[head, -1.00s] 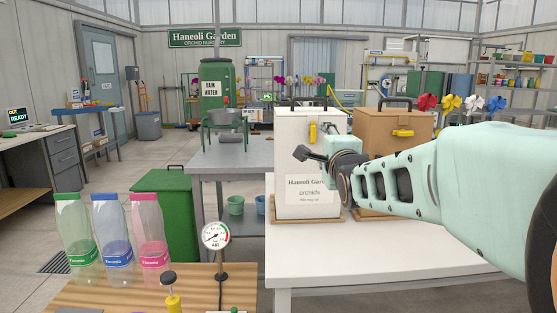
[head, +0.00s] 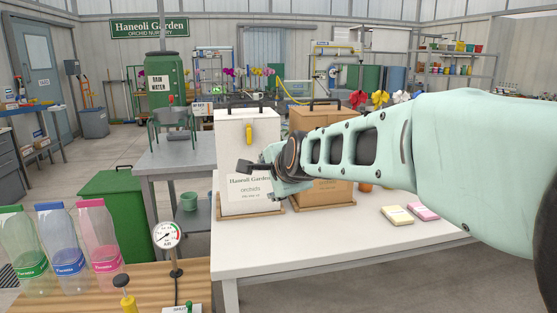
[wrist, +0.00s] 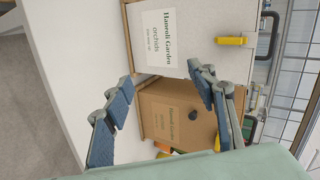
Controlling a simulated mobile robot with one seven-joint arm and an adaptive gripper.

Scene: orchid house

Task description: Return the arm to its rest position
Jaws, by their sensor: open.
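My gripper (head: 258,168) is in front of the white box's right side in the head view, beside its label. My mint-green arm reaches in from the right. In the wrist view the gripper (wrist: 160,75) has its two blue-padded fingers spread apart with nothing held between them. The white box (head: 232,140) stands upright on the white table, and it also shows in the wrist view (wrist: 200,50). The brown box (head: 318,122) stands beside it, partly hidden by my arm in the head view; the wrist view shows its labelled face (wrist: 160,112).
The white table (head: 300,250) has a pale yellow block (head: 397,215) and a pink block (head: 423,211) at right. Three bottles (head: 62,245) and a gauge (head: 166,236) stand on a wooden bench at lower left. The table's front is clear.

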